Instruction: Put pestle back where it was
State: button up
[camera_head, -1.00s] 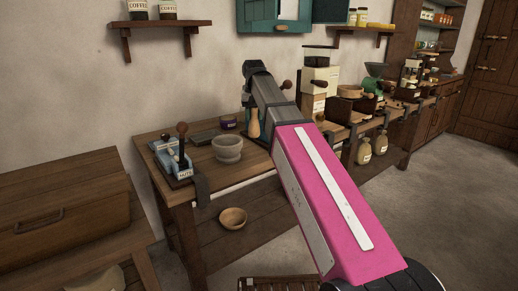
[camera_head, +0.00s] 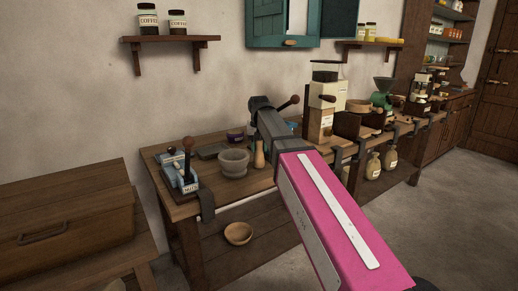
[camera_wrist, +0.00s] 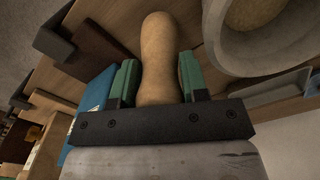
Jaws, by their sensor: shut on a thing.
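The pestle (camera_wrist: 158,55) is a light tan, rounded wooden piece. In the wrist view it lies between the two green fingers of my gripper (camera_wrist: 157,78), which is shut on it. In the head view the pestle (camera_head: 260,154) shows upright just right of the grey stone mortar (camera_head: 234,163), at the bench. I cannot tell whether its lower end touches the bench top. The mortar's rim also shows in the wrist view (camera_wrist: 212,40), at the upper right, apart from the pestle. My gripper's fingers are hidden behind my arm in the head view.
A tall cream grinder (camera_head: 325,95) stands to the right. A wooden chest (camera_head: 65,205) is at the left.

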jog(key=shift+f, duration=0.2)
jog(key=o, duration=1.2)
notch_tip(320, 180, up, 12)
jog(key=shift+r, duration=0.1)
